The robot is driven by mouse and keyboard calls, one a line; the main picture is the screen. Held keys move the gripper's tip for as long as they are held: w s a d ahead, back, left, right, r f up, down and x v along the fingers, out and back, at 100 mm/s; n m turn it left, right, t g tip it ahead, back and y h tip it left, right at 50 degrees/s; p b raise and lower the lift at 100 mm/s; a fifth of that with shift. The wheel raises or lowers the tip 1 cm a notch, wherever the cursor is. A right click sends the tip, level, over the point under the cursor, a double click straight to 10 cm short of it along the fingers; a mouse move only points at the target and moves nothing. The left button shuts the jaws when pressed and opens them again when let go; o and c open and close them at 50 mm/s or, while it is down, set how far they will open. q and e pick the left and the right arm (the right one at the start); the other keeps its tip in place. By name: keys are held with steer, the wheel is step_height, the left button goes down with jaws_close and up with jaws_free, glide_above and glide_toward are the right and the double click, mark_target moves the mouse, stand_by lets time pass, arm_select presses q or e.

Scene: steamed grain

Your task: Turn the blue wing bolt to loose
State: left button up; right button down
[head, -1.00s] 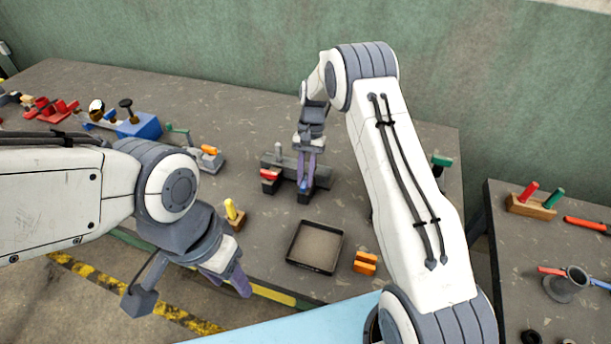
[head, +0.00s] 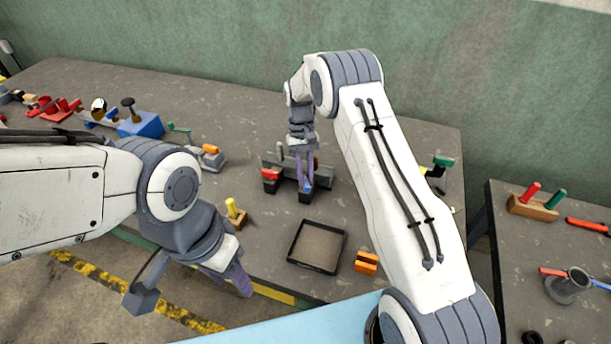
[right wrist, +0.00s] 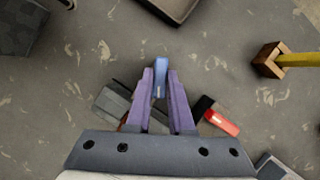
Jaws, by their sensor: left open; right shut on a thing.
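The blue wing bolt (right wrist: 161,72) is between the purple fingertips of my right gripper (right wrist: 161,84) in the right wrist view. The gripper is shut on it. In the head view the bolt (head: 306,187) is a small blue spot on a dark grey fixture (head: 325,172) on the table, and my right gripper (head: 304,180) reaches down to it from above. A red-topped block (head: 271,175) belongs to the same area, left of the bolt. My left gripper (head: 230,279) is open and empty near the table's front edge, far from the bolt.
A dark square tray (head: 317,246) and an orange block (head: 366,262) lie in front of the fixture. A wooden block with a yellow peg (head: 232,212) stands to the left. A blue vise-like tool (head: 142,125) sits further left. A second table (head: 510,260) is at the right.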

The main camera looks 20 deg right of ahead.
steer(key=c, duration=0.8)
jaws_free()
steer(key=b+v, duration=0.2)
steer(key=v, duration=0.8)
steer(key=shift+r, duration=0.25)
